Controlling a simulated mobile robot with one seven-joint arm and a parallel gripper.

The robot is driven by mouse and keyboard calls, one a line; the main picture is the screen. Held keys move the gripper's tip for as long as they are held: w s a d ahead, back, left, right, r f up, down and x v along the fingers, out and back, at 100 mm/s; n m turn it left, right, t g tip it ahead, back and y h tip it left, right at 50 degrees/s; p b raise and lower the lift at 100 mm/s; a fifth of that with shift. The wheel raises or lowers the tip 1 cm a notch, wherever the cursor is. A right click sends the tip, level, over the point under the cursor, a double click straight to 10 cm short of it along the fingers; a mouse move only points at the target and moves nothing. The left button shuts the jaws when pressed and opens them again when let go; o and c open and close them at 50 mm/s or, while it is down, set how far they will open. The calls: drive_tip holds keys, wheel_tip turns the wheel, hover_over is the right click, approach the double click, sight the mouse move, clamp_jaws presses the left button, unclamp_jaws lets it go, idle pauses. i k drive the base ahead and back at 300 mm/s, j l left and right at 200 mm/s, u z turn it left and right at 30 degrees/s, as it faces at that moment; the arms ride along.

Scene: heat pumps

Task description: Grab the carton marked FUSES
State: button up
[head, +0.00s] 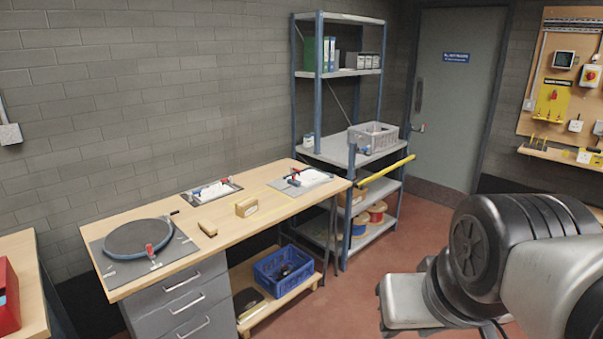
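No lettering that reads FUSES can be made out in the head view. A small tan box (246,207) sits on the wooden workbench (225,242), near its middle; its marking is too small to read. Another tan carton-like thing (358,197) is on a lower level of the shelving unit, partly hidden by a yellow bar. My arm fills the lower right of the view, well apart from the bench. My gripper is not in view.
A grey crate (373,136) stands on the shelving unit (320,148). The yellow bar (385,171) sticks out in front of the shelves. A blue crate (284,271) is under the bench. Red floor (345,300) is clear between bench and arm. A red box (7,297) is at far left.

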sight(247, 206)
drive_tip(key=i, duration=1.55)
drive_tip(key=i+u, duration=0.3)
drive_tip(key=i, duration=0.15)
drive_tip(key=i+l+u, duration=0.1)
drive_tip(key=i+u, duration=0.25)
drive_tip(key=i+l+u, duration=0.3)
drive_tip(key=i, duration=0.15)
drive_tip(key=i+u, duration=0.25)
drive_tip(key=i+l+u, duration=0.15)
drive_tip(key=i+u, duration=0.15)
